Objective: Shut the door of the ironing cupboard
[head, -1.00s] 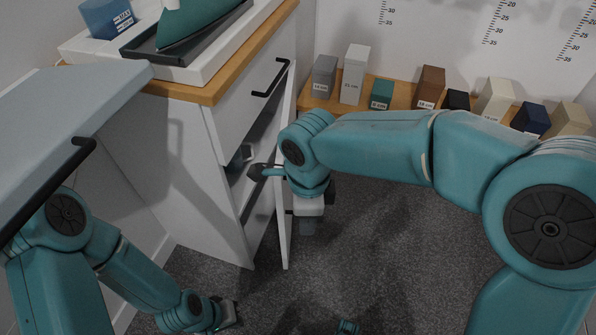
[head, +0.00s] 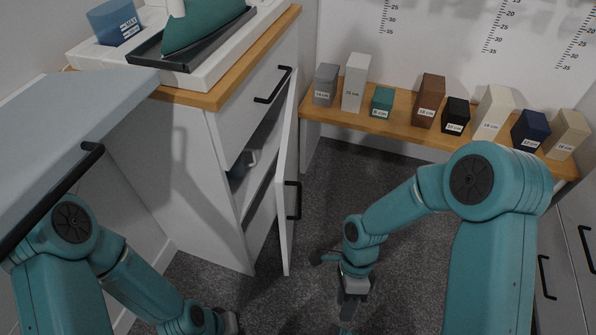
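The ironing cupboard (head: 185,160) is a white cabinet with a wooden top at the left. Its door (head: 287,185) stands ajar, seen nearly edge-on, with a black handle (head: 294,200) on its right face. A dark gap with a shelf shows between door and cabinet. My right gripper (head: 348,312) points down over the carpet, to the right of the door and apart from it; its fingers are too small and dark to tell open from shut. My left gripper (head: 228,322) is low at the bottom edge, left of the door, partly cut off and unclear.
An ironing board (head: 75,110) juts in from the left. A low wooden shelf (head: 400,125) holds several labelled blocks. Carpet (head: 330,200) is clear right of the door.

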